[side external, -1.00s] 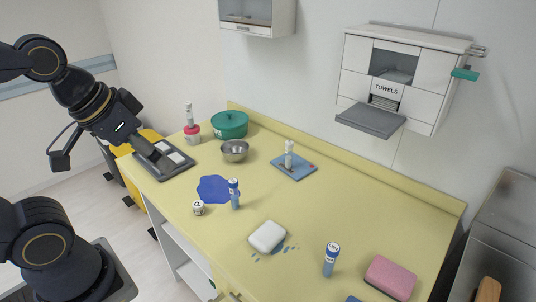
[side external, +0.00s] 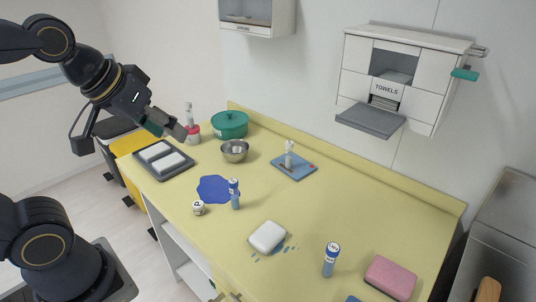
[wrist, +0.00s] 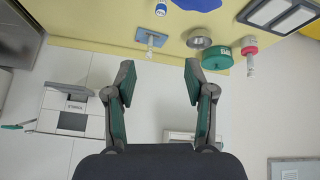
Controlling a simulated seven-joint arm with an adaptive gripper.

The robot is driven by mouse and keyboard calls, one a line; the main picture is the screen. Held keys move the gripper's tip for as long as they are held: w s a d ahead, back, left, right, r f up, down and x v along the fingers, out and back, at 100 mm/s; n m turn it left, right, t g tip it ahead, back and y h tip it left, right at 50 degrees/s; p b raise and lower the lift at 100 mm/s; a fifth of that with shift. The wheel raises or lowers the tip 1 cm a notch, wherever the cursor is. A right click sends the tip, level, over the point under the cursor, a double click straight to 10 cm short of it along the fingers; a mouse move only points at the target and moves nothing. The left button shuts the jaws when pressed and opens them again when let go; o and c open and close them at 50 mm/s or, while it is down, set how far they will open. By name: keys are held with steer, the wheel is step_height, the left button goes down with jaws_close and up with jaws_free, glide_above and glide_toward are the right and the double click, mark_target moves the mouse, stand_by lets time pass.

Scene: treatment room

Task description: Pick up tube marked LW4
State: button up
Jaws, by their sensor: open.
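A blue tube with a white cap (side external: 234,193) stands upright by the blue mat. A second blue tube with a white cap (side external: 331,259) stands upright near the front right of the counter. Print shows on the caps but is too small to read, so I cannot tell which tube is LW4. My gripper (side external: 184,131) is in the air near the counter's far left end, above the black tray and just in front of the red-based white item. In the wrist view my gripper (wrist: 160,77) is open, with nothing between its fingers.
A black tray (side external: 179,173) holds two white pads. The red-based white item (side external: 192,130), green pot (side external: 230,125), metal bowl (side external: 234,151) and blue board (side external: 305,170) stand behind. A white soap-like block (side external: 267,236) and pink sponge (side external: 390,277) lie nearer.

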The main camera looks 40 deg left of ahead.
steer(key=w+d, duration=0.4)
steer(key=w, duration=0.3)
steer(key=m+g+h, duration=0.1)
steer(key=m+g, duration=0.2)
steer(key=m, duration=0.2)
glide_above(332, 262)
steer(key=s+a, duration=0.1)
steer(key=s, duration=0.4)
step_height(332, 262, down, 13)
steer(key=x, duration=1.1)
steer(key=w+x, duration=0.1)
steer(key=x, duration=0.4)
steer(key=shift+w+a, duration=0.15)
steer(key=shift+a, duration=0.1)
steer(key=shift+t, duration=0.3)
jaws_close()
